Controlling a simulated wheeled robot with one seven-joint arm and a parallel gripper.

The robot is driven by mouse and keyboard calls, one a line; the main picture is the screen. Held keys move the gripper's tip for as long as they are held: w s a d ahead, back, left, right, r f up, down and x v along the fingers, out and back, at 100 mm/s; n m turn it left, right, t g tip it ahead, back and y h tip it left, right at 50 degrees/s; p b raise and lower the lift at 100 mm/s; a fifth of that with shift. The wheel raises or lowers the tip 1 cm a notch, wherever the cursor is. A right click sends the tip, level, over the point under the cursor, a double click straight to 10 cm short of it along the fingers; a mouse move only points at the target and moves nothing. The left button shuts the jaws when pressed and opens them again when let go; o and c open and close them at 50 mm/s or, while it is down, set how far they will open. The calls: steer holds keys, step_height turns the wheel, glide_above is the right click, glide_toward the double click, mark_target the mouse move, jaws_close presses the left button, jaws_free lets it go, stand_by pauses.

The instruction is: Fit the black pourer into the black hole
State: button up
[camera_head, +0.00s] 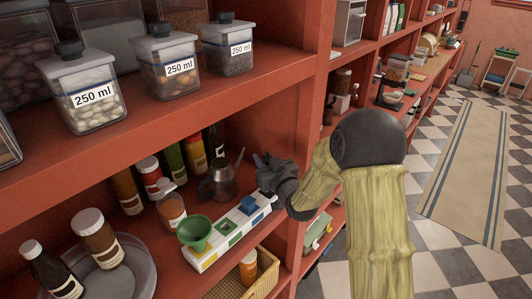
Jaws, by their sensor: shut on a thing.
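My gripper (266,176) is above the back right end of a white block (206,262) on the lower shelf. It is shut on a small dark thing that I take to be the black pourer; its outline merges with the dark fingers. The white block has coloured square markings along it. A green funnel (195,230) stands at its near left end. A blue piece (257,201) is at its far right end, just below my gripper. I cannot make out the black hole clearly.
A dark can with a thin spout (219,184) stands left of my gripper; I cannot tell whether they touch. Several bottles stand behind it. A round tray (141,275) with bottles is at left, a wicker basket (268,278) in front. The upper shelf (190,112) overhangs; a red upright (296,160) is close at right.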

steer(key=shift+w+d+f, duration=0.1)
steer(key=shift+s+d, duration=0.15)
steer(key=shift+s, duration=0.5)
steer(key=shift+w+d+f+b, duration=0.1)
steer(key=shift+w+f+b, duration=0.15)
steer(key=shift+f+b, duration=0.9)
steer(key=shift+b, duration=0.65)
steer(key=f+b, duration=0.3)
steer(key=shift+w, duration=0.2)
steer(key=shift+f, duration=0.15)
steer(key=shift+s+a, duration=0.2)
steer(key=shift+a, duration=0.05)
steer(key=shift+d, duration=0.25)
